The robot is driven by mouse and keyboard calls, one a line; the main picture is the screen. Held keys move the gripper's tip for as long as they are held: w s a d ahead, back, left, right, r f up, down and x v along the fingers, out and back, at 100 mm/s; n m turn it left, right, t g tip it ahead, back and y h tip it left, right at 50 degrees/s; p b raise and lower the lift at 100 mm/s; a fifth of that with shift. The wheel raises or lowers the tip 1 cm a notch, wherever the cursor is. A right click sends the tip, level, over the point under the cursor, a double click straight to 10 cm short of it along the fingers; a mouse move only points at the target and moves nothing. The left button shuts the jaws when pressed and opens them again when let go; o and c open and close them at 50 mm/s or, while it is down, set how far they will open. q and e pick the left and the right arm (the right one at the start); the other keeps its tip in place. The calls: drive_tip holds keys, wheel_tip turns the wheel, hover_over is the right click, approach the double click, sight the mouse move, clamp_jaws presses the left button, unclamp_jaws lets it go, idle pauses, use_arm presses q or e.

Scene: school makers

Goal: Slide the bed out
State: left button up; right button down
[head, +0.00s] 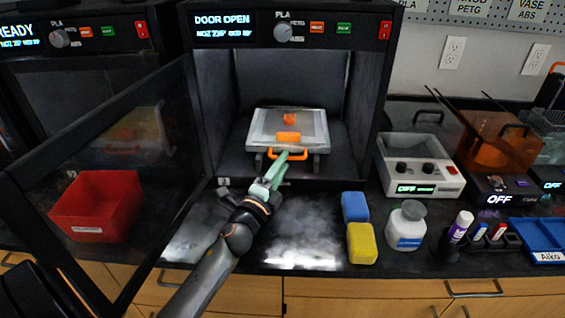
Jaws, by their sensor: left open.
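The bed (262,123) is a pale grey plate inside the open 3D printer (285,80). Two small orange pieces (288,136) sit on its top. An orange handle (304,154) runs along the bed's front edge. My left gripper (279,164) is open, with its green-grey fingers at the handle, partly covering its middle. I cannot tell whether the fingers touch the handle. The printer's display reads DOOR OPEN, and its glass door (60,190) is swung out to the left. My right gripper does not show.
A red bin (97,205) shows through the door glass at left. Blue (355,207) and yellow (361,243) blocks and a white jar (406,226) stand right of my arm. A grey device (420,165) is beside the printer. The counter before the printer is mostly clear.

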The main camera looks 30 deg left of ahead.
use_arm(q)
drive_tip(key=shift+w, duration=0.4)
clamp_jaws()
idle(1.3)
